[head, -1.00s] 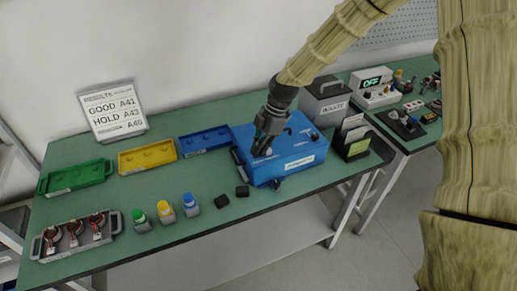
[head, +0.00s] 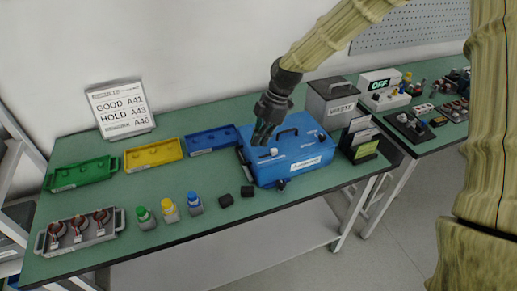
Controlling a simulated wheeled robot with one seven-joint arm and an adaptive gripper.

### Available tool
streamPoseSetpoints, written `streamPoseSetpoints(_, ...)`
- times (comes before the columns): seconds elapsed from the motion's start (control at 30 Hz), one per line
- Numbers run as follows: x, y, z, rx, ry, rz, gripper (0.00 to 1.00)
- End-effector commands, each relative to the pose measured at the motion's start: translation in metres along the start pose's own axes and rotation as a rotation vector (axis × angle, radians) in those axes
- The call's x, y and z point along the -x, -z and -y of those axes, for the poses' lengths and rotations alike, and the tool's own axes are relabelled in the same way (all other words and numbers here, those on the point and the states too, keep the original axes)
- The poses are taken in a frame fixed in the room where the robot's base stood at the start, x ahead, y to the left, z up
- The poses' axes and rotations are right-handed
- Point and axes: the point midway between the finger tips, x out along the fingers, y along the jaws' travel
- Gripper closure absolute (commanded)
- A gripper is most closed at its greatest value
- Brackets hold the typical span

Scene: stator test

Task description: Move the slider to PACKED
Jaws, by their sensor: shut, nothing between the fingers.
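The blue box (head: 308,158) stands on the green bench, with a dark handle and a white label on its front. A small white knob (head: 273,151) sits on its upper left part; it may be the slider, but no PACKED marking is readable. My gripper (head: 259,139) is shut and empty, pointing down over the box's left rear part, just up and left of the knob. I cannot tell how far above the surface its tips are.
Blue (head: 211,139), yellow (head: 152,155) and green (head: 80,174) trays lie to the left.

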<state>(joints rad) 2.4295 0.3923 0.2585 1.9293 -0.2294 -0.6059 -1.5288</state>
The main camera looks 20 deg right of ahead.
Motion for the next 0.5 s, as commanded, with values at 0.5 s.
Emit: streamPoseSetpoints(0.5, 0.051, 0.0, 0.0, 0.001, -0.001, 0.0, 1.0)
